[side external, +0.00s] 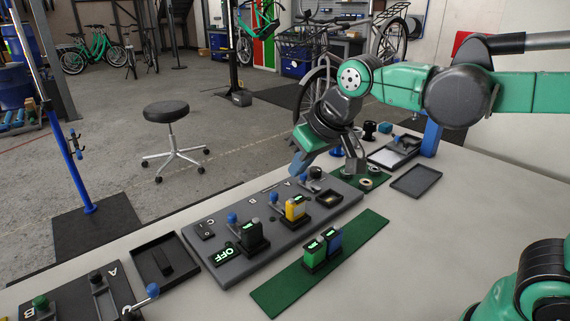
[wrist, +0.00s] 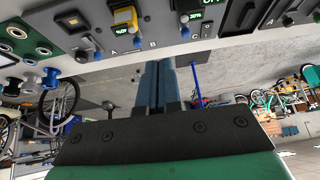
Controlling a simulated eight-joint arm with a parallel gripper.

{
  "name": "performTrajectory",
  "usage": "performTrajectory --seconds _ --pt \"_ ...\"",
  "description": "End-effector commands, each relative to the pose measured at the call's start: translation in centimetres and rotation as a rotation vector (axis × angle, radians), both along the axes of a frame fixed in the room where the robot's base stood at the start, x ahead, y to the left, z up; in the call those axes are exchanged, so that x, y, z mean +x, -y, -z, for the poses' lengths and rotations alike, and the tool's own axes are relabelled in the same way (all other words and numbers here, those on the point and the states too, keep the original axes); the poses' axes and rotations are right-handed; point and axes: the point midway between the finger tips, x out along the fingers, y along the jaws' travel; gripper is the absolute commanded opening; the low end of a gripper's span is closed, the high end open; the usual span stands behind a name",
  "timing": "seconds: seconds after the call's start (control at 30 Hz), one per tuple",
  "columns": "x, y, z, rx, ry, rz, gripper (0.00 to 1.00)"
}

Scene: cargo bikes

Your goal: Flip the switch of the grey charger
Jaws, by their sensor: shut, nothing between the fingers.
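The grey charger (side external: 290,244) is a long dark grey board in the middle of the bench, with bays marked A, B and C. A yellow battery (side external: 295,208) and a dark battery (side external: 251,236) stand in it, beside levers with blue knobs (side external: 232,217). A small black switch (side external: 204,229) sits at its left end, by a lit display (side external: 226,252) reading OFF. My gripper (side external: 300,167) is above the far right end of the charger, away from the switch. Its blue fingers (wrist: 158,86) are together and empty in the wrist view, where the charger shows along the top.
A second dark unit (side external: 85,290) with knobbed levers and an open black tray (side external: 163,260) lie to the left. A green mat (side external: 318,268) with two batteries lies in front. Small parts and trays (side external: 416,180) are at the right. A stool (side external: 166,112) stands beyond the bench.

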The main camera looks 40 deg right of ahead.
Motion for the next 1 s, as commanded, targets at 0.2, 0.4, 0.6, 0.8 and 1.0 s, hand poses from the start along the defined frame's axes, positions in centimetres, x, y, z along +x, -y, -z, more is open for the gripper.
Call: performTrajectory --seconds 0.2,0.4,0.6,0.8,1.0 --pt "5.2 -3.3 -1.2 0.002 -0.069 -0.005 0.0" --pt "9.4 -6.9 -0.6 -0.005 -0.127 -0.004 0.0" --pt "11.9 -9.8 0.8 -0.014 -0.168 0.003 0.0" --pt "12.9 -11.1 1.7 -0.021 -0.186 0.007 0.0" --pt "13.0 -11.3 1.8 -0.021 -0.189 0.009 0.0"
